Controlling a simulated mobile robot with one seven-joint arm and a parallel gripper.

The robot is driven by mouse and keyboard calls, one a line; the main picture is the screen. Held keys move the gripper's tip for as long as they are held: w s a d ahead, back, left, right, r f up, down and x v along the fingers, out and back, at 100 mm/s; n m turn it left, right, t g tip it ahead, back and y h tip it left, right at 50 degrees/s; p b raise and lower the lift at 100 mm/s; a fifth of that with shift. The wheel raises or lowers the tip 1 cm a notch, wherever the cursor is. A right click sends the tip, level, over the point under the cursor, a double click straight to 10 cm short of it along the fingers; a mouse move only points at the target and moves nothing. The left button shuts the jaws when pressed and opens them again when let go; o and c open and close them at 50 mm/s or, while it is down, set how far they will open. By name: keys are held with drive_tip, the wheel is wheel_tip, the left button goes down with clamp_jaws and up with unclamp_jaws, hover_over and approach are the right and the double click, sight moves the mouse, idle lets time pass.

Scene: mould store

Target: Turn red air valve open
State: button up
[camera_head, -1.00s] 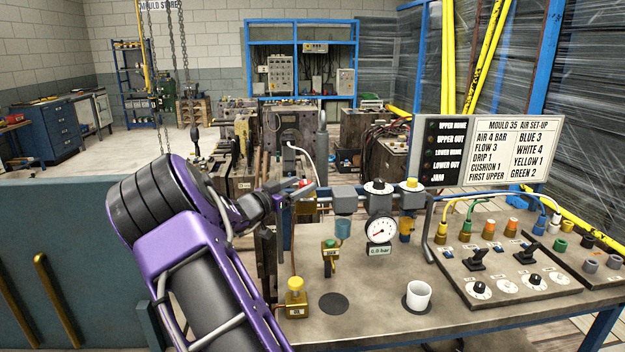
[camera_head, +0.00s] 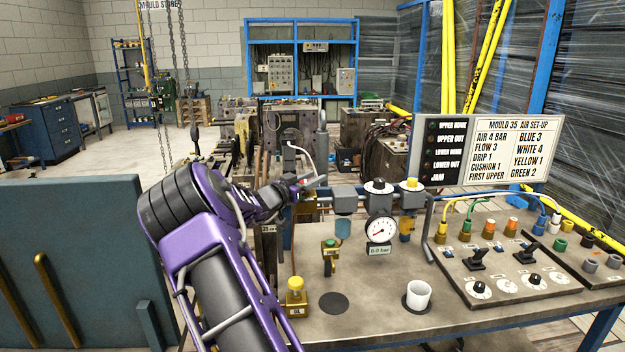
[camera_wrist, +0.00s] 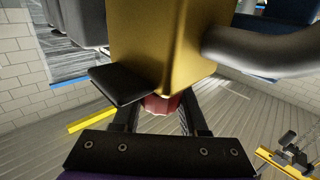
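In the wrist view a brass-coloured block (camera_wrist: 165,45) fills the upper middle, with a dark red part (camera_wrist: 163,104) below it, taken as the red air valve. The two dark fingers of my gripper (camera_wrist: 162,112) stand apart, one on each side of the red part. They look open; contact is not clear. In the head view my gripper (camera_head: 312,182) reaches the left end of the air line, by a brass fitting (camera_head: 306,208). The red part is mostly hidden there by the fingers. A black flat plate (camera_wrist: 124,84) sticks out left of the block.
The gauge (camera_head: 381,230) reads 0.0 bar. A yellow-topped valve (camera_head: 296,298), a small brass valve with green (camera_head: 330,255) and a white cup (camera_head: 418,296) stand on the bench (camera_head: 365,325). A grey pipe (camera_wrist: 262,48) runs right from the block.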

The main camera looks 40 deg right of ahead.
clamp_jaws()
